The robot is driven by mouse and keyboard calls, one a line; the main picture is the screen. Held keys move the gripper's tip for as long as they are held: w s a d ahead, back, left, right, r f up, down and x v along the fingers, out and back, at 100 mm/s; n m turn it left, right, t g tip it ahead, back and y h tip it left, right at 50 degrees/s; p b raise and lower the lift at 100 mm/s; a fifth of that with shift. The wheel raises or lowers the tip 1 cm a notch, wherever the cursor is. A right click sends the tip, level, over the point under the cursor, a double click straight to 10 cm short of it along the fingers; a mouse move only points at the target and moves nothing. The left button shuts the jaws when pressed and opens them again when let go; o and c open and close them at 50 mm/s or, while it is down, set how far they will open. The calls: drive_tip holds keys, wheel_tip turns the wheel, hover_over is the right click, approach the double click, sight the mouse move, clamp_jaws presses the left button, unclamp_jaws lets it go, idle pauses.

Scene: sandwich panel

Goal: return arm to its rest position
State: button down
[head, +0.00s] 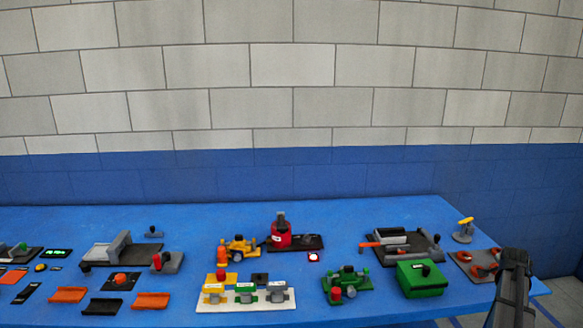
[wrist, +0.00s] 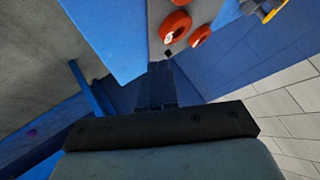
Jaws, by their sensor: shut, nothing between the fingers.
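My gripper (wrist: 158,72) shows in the wrist view with its two dark fingers together and nothing between them. In the head view a black part of my arm (head: 514,275) stands at the far right, by the right end of the blue table (head: 390,312). The fingers point toward a grey board with orange-red rings (wrist: 178,24), which lies at the table's right end. In the head view this board (head: 464,262) is just left of my arm. I cannot tell the exact gap between them.
A green box (head: 422,280) and a dark framed fixture (head: 402,243) stand left of my arm. A yellow-topped post (head: 463,230) stands behind the ringed board. Several other fixtures cover the table further left. A block wall (head: 300,120) rises behind. Floor lies beyond the table's right edge.

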drive_tip(key=s+d+f+m+h, duration=0.1)
drive_tip(key=s+d+f, duration=0.2)
drive_tip(key=s, duration=0.2)
drive_tip(key=s+d+f+m, duration=0.1)
drive_tip(key=s+d+f, duration=0.1)
drive_tip(key=s, duration=0.2)
drive_tip(key=w+a+f+n+g+y, duration=0.2)
drive_tip(key=a+f+n+y, duration=0.25)
drive_tip(key=a+f, duration=1.55)
drive_tip(key=s+a+f+n+g+y, duration=0.1)
drive_tip(key=s+a+f+n, duration=0.1)
drive_tip(key=a+f, duration=0.35)
drive_tip(key=s+a+f+n+g+y, duration=0.1)
drive_tip(key=s+a+f, duration=0.1)
drive_tip(key=a, duration=0.7)
drive_tip(key=s+a+f+n+g+y, duration=0.1)
drive_tip(key=s+a+f+n, duration=0.1)
drive_tip(key=a+f, duration=0.35)
drive_tip(key=s+a+f+n+g, duration=0.2)
drive_tip(key=s+a+f+n, duration=0.15)
drive_tip(key=s+a, duration=0.6)
drive_tip(key=s+a+f+n+g, duration=0.2)
drive_tip(key=s+a+n+g, duration=0.1)
drive_tip(key=s+a, duration=0.5)
drive_tip(key=s+a+f+n+g, duration=0.2)
drive_tip(key=s+a, duration=0.6)
drive_tip(key=s, duration=0.6)
drive_tip(key=shift+a+n+g+y, duration=0.35)
drive_tip(key=shift+n+g+y, duration=0.1)
drive_tip(key=shift+n+g, duration=0.2)
